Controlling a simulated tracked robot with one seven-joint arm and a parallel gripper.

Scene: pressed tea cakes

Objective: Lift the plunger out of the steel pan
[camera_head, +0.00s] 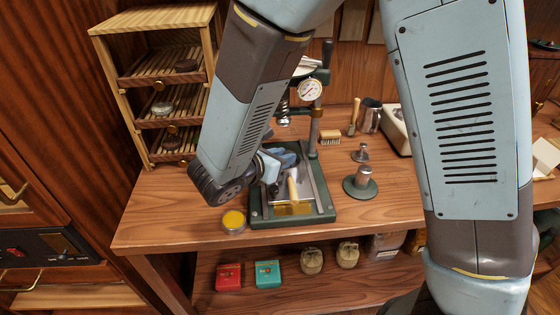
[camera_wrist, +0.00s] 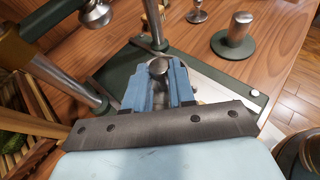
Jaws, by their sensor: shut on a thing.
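My gripper (camera_head: 280,162) is low over the green-framed press base, its blue fingers pointing away from the arm. In the wrist view my gripper (camera_wrist: 160,85) is shut on a round steel knob (camera_wrist: 158,67), which looks like the top of the plunger. The lower part of the plunger is hidden by the fingers. I cannot make out the steel pan's bowl under the gripper.
The press post with a gauge (camera_head: 310,90) stands close behind my gripper. A steel weight on a green disc (camera_head: 361,182) and a small tamper (camera_head: 361,153) stand to the right. A yellow-topped tin (camera_head: 234,222) is at the front left. A wooden rack (camera_head: 150,80) stands back left.

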